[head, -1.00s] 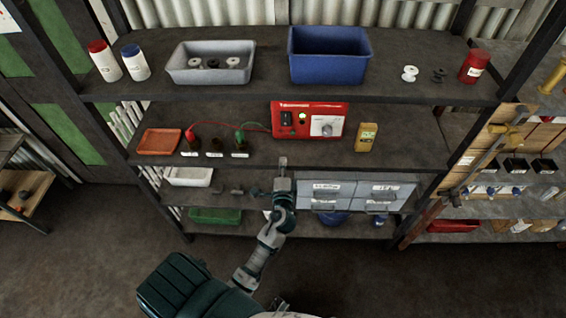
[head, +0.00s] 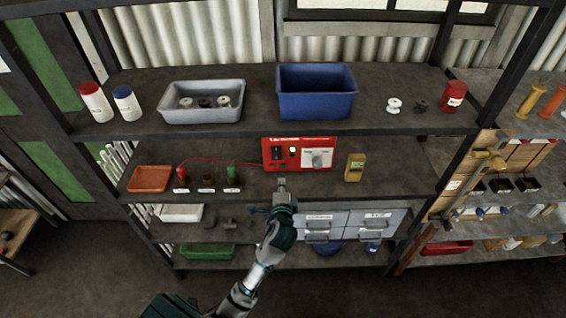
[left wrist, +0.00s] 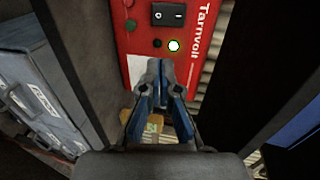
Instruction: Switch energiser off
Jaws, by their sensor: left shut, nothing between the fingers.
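The energiser is a red box (head: 299,154) with a white dial panel, standing on the middle shelf. In the left wrist view the red energiser face (left wrist: 188,18) shows a black rocker switch (left wrist: 168,15), a lit pale indicator (left wrist: 174,45) and a printed name. Which way the rocker is set is unclear. My left gripper (head: 281,183) is in front of the middle shelf's edge, just below and in front of the energiser. It is shut and empty. Its closed fingers (left wrist: 163,70) also show in the left wrist view, overlapping the lower part of the red face. My right gripper is out of view.
A yellow meter (head: 355,167) stands right of the energiser. Grey drawers (head: 349,222) sit below. An orange tray (head: 150,179) lies at far left.

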